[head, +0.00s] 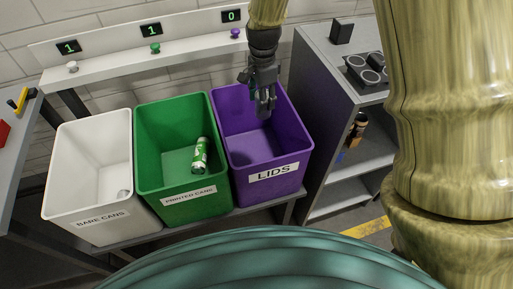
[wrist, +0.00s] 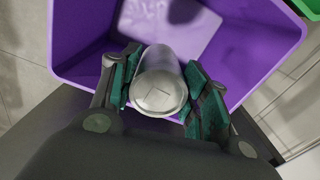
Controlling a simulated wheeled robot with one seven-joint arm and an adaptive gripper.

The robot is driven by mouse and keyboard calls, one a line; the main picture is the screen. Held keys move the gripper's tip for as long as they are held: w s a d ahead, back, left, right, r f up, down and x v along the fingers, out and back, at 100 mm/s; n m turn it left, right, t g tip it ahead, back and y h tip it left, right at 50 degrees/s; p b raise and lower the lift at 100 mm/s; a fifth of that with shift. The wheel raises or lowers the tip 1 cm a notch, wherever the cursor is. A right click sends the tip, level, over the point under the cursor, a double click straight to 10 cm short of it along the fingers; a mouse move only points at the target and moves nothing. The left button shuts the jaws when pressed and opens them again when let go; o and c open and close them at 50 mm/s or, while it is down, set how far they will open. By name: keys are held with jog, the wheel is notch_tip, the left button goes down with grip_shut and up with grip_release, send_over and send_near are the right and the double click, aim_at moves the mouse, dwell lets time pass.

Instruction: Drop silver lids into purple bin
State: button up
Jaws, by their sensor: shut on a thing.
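The purple bin (head: 284,180), labelled LIDS, is the right one of three bins in the head view. Its inside and rim also show in the wrist view (wrist: 262,60). My gripper (head: 265,108) is over the purple bin's opening, pointing down. In the wrist view my gripper (wrist: 163,92) is shut on a silver round piece (wrist: 160,92). Its flat silver end faces the camera, and a cylindrical side shows beyond it. I cannot tell for sure whether it is a lid. In the head view the fingers hide it.
The white BARE CANS bin (head: 86,205) holds a small pale thing (head: 123,193). The green PRINTED CANS bin (head: 190,182) holds a green and white can (head: 200,155). Displays above read 1, 1, 0. A grey cabinet (head: 325,75) at right carries a dark holder with round slots (head: 368,68).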

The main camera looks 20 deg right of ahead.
jog(key=o, duration=1.2)
jog(key=shift+c, duration=0.2)
notch_tip(320, 180, up, 12)
